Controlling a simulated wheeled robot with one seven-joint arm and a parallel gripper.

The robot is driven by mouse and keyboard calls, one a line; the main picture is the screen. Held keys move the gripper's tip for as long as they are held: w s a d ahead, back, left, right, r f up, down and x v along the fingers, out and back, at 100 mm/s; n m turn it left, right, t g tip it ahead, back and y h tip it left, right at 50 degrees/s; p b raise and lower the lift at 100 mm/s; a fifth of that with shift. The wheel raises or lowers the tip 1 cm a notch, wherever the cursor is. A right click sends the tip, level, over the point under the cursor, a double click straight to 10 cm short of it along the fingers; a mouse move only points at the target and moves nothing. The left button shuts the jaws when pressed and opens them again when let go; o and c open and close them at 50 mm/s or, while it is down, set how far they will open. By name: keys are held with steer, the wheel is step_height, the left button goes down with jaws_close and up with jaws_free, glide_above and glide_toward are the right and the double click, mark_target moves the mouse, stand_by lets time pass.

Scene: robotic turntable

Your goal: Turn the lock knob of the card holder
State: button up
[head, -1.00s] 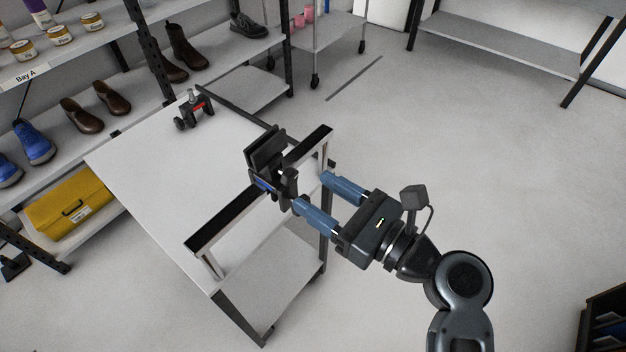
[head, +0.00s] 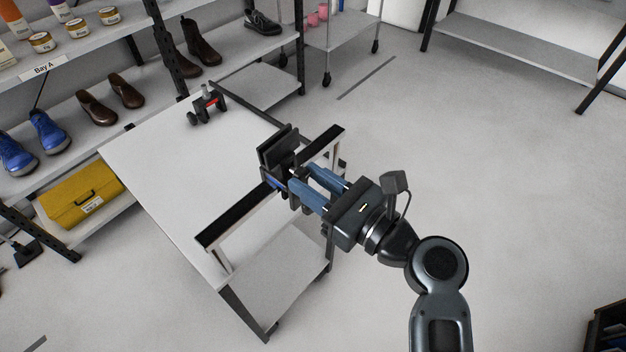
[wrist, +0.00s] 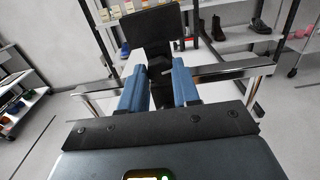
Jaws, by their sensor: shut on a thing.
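The card holder (head: 274,147) is a dark clamp-like piece with a flat plate, mounted at the cart's handle. In the wrist view its black plate (wrist: 151,27) stands straight ahead, above the fingertips. My gripper (head: 302,181) reaches it from the lower right, with its blue fingers at the holder's near side. In the wrist view my gripper (wrist: 160,72) is shut on the dark lock knob (wrist: 161,92) between the fingers. The knob's exact shape and angle are mostly hidden by the fingers.
The holder sits between two black-topped handle bars (head: 238,217) of a white cart (head: 165,165). A small black and red clamp (head: 209,106) stands on the cart's far end. Shelves with shoes and a yellow case (head: 82,193) stand at left.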

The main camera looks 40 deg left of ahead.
jaws_close()
steer(key=n+b, duration=0.1)
steer(key=n, duration=0.1)
steer(key=shift+f+n, duration=0.1)
steer(key=shift+n, duration=1.1)
steer(key=o, duration=0.7)
jaws_free()
steer(key=shift+d, duration=0.1)
steer(key=d, duration=0.5)
steer(key=d+b, duration=0.1)
steer(key=d, duration=0.1)
steer(key=shift+s+d, duration=0.3)
steer(key=shift+s, duration=0.1)
